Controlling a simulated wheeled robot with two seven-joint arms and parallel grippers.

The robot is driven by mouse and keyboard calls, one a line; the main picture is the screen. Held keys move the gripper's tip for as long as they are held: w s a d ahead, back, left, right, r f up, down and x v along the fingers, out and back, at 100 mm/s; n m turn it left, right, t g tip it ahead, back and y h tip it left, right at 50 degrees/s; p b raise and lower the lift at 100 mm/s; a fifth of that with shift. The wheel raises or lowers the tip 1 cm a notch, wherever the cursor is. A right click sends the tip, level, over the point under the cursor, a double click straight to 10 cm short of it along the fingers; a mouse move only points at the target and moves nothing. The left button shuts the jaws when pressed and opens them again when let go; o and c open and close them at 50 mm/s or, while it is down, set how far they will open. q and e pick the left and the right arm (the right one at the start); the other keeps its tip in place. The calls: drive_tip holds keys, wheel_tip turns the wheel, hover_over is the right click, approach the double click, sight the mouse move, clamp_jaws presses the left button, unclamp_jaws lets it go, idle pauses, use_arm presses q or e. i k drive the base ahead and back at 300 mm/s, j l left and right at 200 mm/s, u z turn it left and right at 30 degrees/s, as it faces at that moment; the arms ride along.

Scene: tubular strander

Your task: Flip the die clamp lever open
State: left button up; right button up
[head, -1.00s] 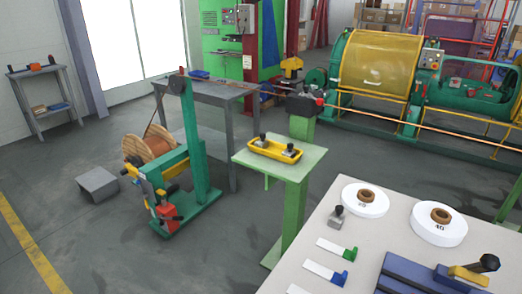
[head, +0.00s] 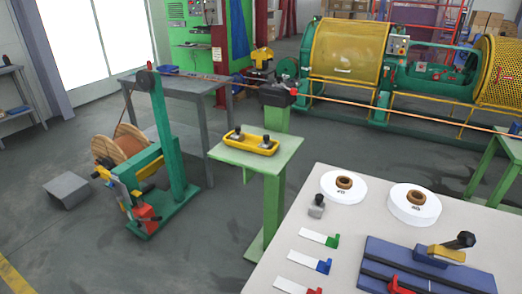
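A dark block (head: 277,95) sits on top of a green post behind the yellow tray. A small red part (head: 293,90) shows at its right end, and a copper-coloured strand (head: 345,101) runs from its right side to the right. This looks like the die clamp, but it is too small to tell its lever or whether that is open. A blue fixture (head: 420,268) on the pale table at the lower right carries a yellow block with a black-knobbed handle (head: 458,241). Neither of my grippers is in view.
A green stand (head: 232,152) holds a yellow tray (head: 262,148) with small dark-knobbed parts. The pale table (head: 350,215) bears two white discs and coloured-ended strips. A wooden reel (head: 115,148) stands at the left.

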sight(293, 91)
drive_tip(key=u, duration=0.55)
drive_tip(key=i+j+u, duration=0.1)
drive_tip(key=j+u, duration=0.2)
drive_tip(key=i+j+u, duration=0.4)
drive_tip(key=i+j, duration=0.3)
drive_tip(key=i+l+z, duration=0.1)
drive_tip(key=i+z, duration=0.15)
drive_tip(key=z, duration=0.2)
drive_tip(key=i+z, duration=0.25)
drive_tip(key=z, duration=0.2)
drive_tip(key=i+j+z, duration=0.1)
drive_tip(key=z, duration=0.4)
drive_tip(key=i+z, duration=0.45)
drive_tip(key=i+j+z, duration=0.15)
drive_tip(key=i+z, duration=0.3)
drive_tip(key=i, duration=0.15)
